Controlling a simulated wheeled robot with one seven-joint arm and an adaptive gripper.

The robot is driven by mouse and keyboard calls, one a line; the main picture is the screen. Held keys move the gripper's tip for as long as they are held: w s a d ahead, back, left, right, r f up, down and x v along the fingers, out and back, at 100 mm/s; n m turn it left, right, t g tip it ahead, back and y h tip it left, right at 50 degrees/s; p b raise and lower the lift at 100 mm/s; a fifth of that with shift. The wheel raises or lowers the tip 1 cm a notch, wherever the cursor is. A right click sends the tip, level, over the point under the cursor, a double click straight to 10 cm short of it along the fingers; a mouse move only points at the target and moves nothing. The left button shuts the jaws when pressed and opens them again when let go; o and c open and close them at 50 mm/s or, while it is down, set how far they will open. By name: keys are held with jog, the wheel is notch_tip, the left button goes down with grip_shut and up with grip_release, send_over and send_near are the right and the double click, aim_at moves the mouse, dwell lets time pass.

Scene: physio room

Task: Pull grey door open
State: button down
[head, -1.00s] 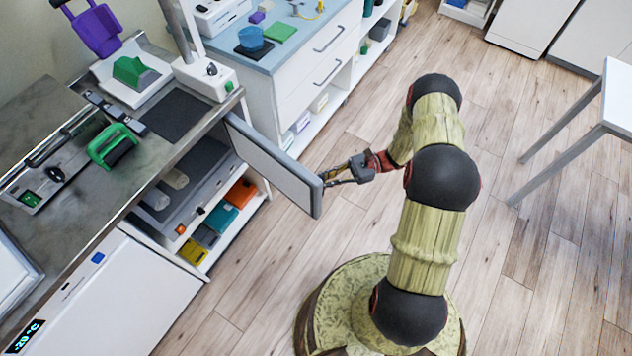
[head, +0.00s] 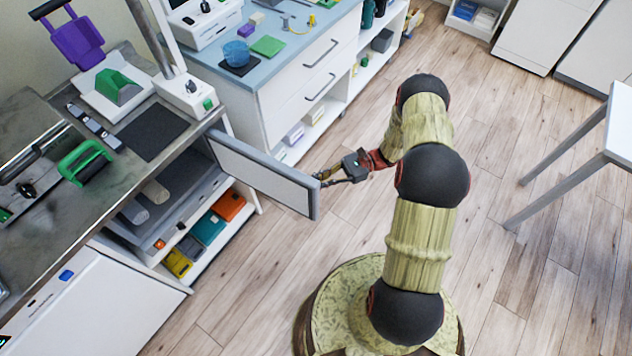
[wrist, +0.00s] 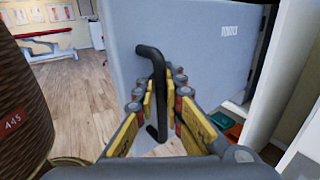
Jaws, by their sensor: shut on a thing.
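The grey door (head: 262,174) stands swung out from its cabinet under the counter, wide open in the head view. Its outer face (wrist: 195,55) fills the middle of the wrist view, with a black bar handle (wrist: 153,62) on it. My gripper (wrist: 155,98) has its yellow and grey fingers closed around the handle's middle. In the head view my gripper (head: 325,178) is at the door's free edge, and the handle is mostly hidden. Inside the open cabinet (head: 135,212) lie pale rolled items.
A shelf below holds orange, teal, grey and yellow boxes (head: 208,228). A white drawer unit (head: 305,80) stands close behind the door. A white table (head: 618,125) is at the right. The wooden floor (head: 500,110) between is clear.

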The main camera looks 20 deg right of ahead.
jog(key=c, duration=2.2)
grip_release()
jog(key=shift+s+d, duration=0.15)
jog(key=shift+s, duration=0.1)
jog(key=shift+c, duration=0.2)
jog(key=shift+o, duration=1.4)
jog(key=shift+w, duration=0.1)
jog(key=d, duration=1.2)
jog(key=shift+w, duration=0.1)
